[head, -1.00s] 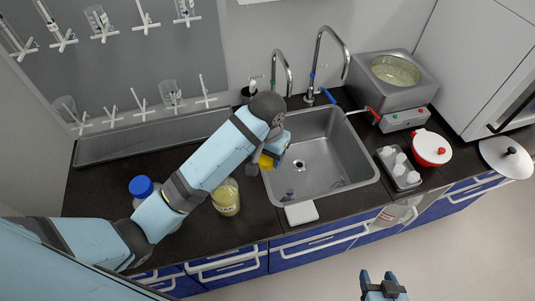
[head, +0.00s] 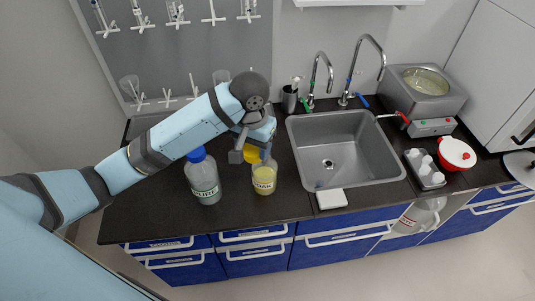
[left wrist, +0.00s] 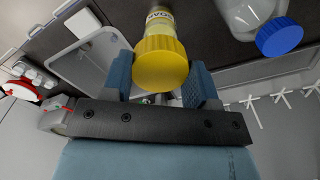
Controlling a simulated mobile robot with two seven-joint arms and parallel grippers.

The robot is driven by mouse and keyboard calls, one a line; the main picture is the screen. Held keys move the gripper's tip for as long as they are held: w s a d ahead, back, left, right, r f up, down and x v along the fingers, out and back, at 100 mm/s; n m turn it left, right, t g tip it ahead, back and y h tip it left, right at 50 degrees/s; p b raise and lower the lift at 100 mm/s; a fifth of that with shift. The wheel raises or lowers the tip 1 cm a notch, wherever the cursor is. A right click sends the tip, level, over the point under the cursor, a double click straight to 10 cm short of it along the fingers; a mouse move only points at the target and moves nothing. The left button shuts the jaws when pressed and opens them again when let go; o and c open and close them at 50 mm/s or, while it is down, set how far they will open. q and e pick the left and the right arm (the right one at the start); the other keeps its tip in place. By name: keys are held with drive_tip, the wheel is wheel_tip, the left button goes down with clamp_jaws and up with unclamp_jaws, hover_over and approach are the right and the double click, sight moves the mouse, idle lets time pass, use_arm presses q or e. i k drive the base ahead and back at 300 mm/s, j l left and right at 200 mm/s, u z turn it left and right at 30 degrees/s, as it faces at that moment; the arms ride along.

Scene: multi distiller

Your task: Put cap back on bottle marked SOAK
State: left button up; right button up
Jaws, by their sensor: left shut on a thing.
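The SOAK bottle (head: 264,182), clear with yellowish contents, stands upright on the dark counter just left of the sink. My left gripper (head: 256,152) is shut on the yellow cap (head: 251,154) at the top of this bottle, slightly to its left in the head view. In the left wrist view the cap (left wrist: 161,62) sits between the two fingers, with the SOAK label (left wrist: 160,17) behind it. The cap and fingers hide the bottle's mouth, so I cannot tell whether the cap touches it. My right gripper is out of view.
A second bottle with a blue cap (head: 203,180) stands close left of the SOAK bottle. The sink (head: 345,158) is to the right, with a white block (head: 332,198) at its front edge. A pegboard (head: 170,60) with glassware is behind.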

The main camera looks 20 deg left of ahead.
sight(265, 174)
drive_tip(key=i+l+u, duration=0.1)
drive_tip(key=u, duration=0.25)
drive_tip(key=l+u, duration=0.2)
drive_tip(key=u, duration=0.2)
drive_tip(key=i+l+u, duration=0.1)
drive_tip(key=u, duration=0.25)
drive_tip(key=l, duration=0.1)
